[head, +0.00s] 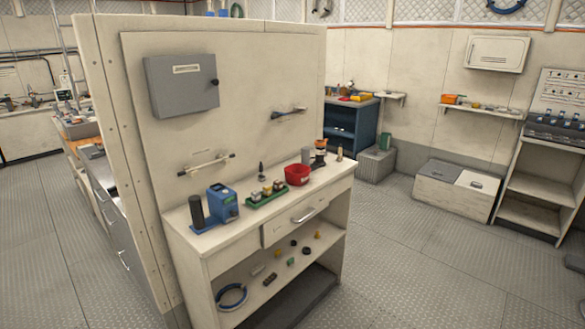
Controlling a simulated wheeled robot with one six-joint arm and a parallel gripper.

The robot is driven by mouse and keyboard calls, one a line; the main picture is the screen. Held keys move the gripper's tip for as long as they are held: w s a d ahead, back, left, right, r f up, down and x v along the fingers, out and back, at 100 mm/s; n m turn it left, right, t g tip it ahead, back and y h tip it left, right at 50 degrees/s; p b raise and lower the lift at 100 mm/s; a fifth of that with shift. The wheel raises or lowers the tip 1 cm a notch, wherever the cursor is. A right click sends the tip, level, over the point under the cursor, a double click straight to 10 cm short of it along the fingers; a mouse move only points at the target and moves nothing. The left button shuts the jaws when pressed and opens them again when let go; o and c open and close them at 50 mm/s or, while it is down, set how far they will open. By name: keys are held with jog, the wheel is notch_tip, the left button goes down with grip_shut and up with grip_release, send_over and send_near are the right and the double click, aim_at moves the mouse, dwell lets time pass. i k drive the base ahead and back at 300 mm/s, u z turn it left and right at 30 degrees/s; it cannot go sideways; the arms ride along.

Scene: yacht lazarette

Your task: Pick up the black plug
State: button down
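I cannot tell for certain which item is the black plug. A small dark upright piece (261,172) with a narrow top stands at the back of the cream bench top, against the panel. Two small black pieces also lie on the open shelf below the drawer, one further back (293,243) and one to its right (306,250). They are too small to make out in detail. My gripper is not in view.
The cream bench (188,232) carries a blue device (223,203), a black cylinder (196,211), a green tray (268,198) with small jars and a red container (297,174). A blue ring (219,295) and several small parts lie on its shelf. The floor (420,270) to the right is clear.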

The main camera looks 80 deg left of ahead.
aim_at(261, 178)
jog(key=u, duration=2.4)
jog(key=k, duration=0.35)
jog(key=z, duration=1.05)
jog(key=i, duration=2.2)
jog(key=u, duration=0.55)
jog(key=i, duration=1.05)
jog(key=u, duration=1.55)
jog(key=i, duration=1)
jog(key=u, duration=0.8)
